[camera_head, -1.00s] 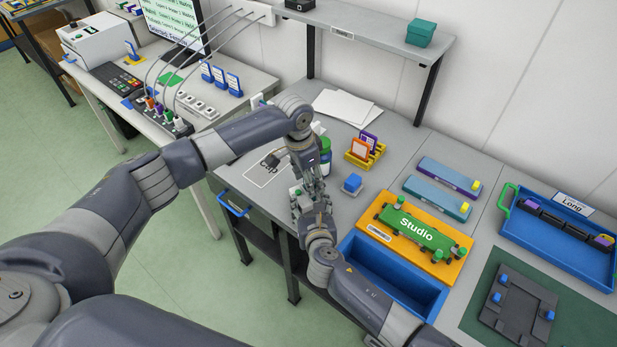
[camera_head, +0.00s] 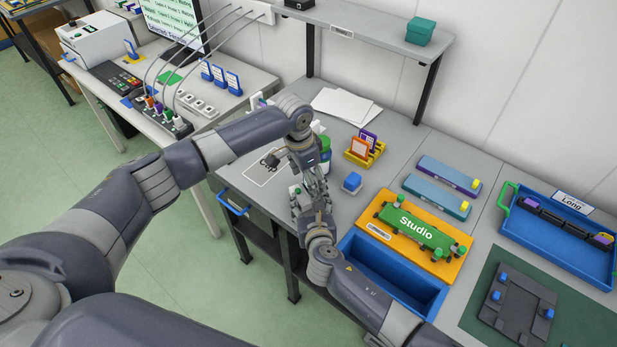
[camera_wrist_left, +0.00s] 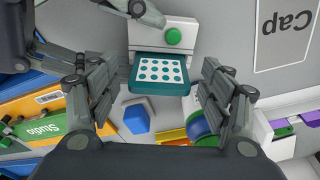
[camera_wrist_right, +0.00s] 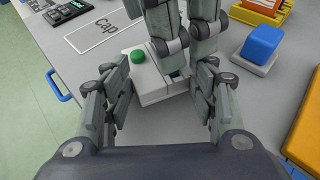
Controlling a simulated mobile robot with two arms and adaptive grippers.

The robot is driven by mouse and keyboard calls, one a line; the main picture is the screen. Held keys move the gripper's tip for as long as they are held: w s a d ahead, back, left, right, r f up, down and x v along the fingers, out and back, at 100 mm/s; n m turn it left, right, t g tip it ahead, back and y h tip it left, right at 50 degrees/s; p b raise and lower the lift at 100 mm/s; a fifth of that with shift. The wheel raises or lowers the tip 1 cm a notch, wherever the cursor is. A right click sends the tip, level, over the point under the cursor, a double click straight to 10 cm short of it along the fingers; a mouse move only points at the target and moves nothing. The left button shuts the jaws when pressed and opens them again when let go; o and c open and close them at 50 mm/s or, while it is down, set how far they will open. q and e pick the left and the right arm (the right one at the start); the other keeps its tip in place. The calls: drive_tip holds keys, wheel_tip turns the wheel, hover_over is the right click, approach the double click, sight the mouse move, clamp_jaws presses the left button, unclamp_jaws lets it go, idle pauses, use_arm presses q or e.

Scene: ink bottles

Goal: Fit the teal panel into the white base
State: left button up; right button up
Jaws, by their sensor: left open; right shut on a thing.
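The left fingers hide most of the panel there. In the head view, the grippers mostly hide both parts.
A blue block (camera_head: 352,182) stands close by on the bench. A yellow holder (camera_head: 365,152) with cards and a green-capped bottle (camera_head: 325,146) stand behind. An orange board (camera_head: 405,253) and an empty blue bin (camera_head: 352,246) lie to the right. The Cap outline (camera_wrist_right: 103,34) is clear.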

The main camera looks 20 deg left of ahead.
use_arm(q)
drive_tip(key=o, duration=0.4)
use_arm(e)
drive_tip(key=shift+d+f, duration=0.1)
drive_tip(key=shift+f, duration=0.05)
use_arm(q)
drive_tip(key=shift+r, duration=0.1)
drive_tip(key=shift+r, duration=3.9)
use_arm(e)
drive_tip(key=o, duration=1)
drive_tip(key=shift+c, duration=0.2)
drive_tip(key=shift+o, duration=1.2)
drive_tip(key=shift+s, duration=0.1)
